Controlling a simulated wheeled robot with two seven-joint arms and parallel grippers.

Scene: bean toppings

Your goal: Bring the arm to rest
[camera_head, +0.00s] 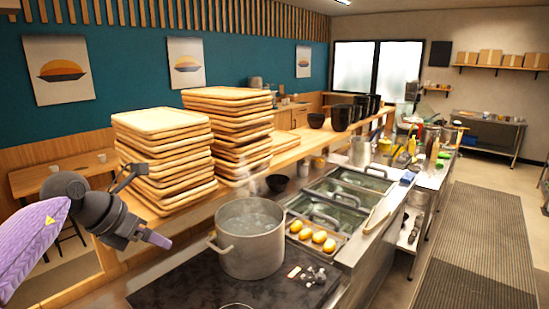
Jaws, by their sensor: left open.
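My left gripper (146,204) comes in from the left on its purple arm. It is open and empty, its two fingers spread apart. It hangs in front of the stacks of wooden trays and to the left of the steel pot (249,238), apart from the pot in the picture. The pot stands on the dark cooktop, with steam above it. My right gripper is not in view.
Tall stacks of wooden trays (165,160) stand on the wooden counter behind the gripper. Right of the pot are a tray of yellow pieces (311,236) and lidded steel wells (345,190). Black bowls (342,117) stand farther back. A grey mat (480,245) covers the right floor.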

